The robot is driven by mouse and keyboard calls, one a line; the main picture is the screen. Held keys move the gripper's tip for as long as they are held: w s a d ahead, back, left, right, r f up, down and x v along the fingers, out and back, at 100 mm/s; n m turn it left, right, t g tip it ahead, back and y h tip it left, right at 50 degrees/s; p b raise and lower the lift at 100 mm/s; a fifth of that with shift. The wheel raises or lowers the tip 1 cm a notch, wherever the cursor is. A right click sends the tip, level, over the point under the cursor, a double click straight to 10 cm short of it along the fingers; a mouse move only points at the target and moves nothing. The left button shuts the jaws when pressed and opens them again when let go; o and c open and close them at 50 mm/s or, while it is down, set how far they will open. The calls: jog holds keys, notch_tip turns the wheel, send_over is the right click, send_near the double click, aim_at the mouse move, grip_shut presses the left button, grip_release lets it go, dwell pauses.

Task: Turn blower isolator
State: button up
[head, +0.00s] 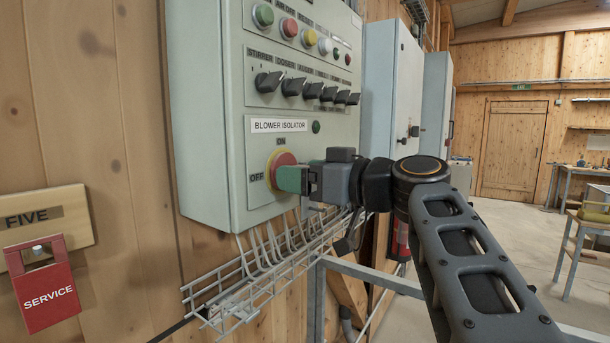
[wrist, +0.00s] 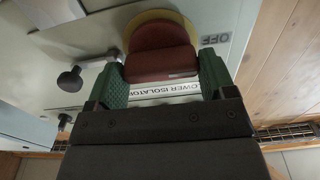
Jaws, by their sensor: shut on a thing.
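The blower isolator is a red rotary knob (head: 285,159) on a round yellow plate, low on the grey control panel, under the label BLOWER ISOLATOR (head: 279,126). ON is marked above it and OFF to its left. My gripper (head: 290,179) reaches it from the right and covers much of its front. In the wrist view the red knob (wrist: 160,52) sits between the green finger pads of my gripper (wrist: 163,78), which is shut on it. The OFF mark (wrist: 215,39) shows right of the knob there. The head view does not clearly show the handle's angle.
Above are a row of black selector switches (head: 312,90) and coloured buttons (head: 304,36); a small green lamp (head: 316,127) is near the label. A wire cable tray (head: 262,272) runs below the panel.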

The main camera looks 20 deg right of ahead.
jog(key=m+b, duration=0.2)
jog(key=m, duration=1.5)
jog(key=shift+m, duration=0.3)
dwell(0.6)
jog(key=o, duration=0.9)
jog(key=b+v, duration=0.2)
jog(key=v, duration=1.2)
jog(key=shift+b, duration=0.4)
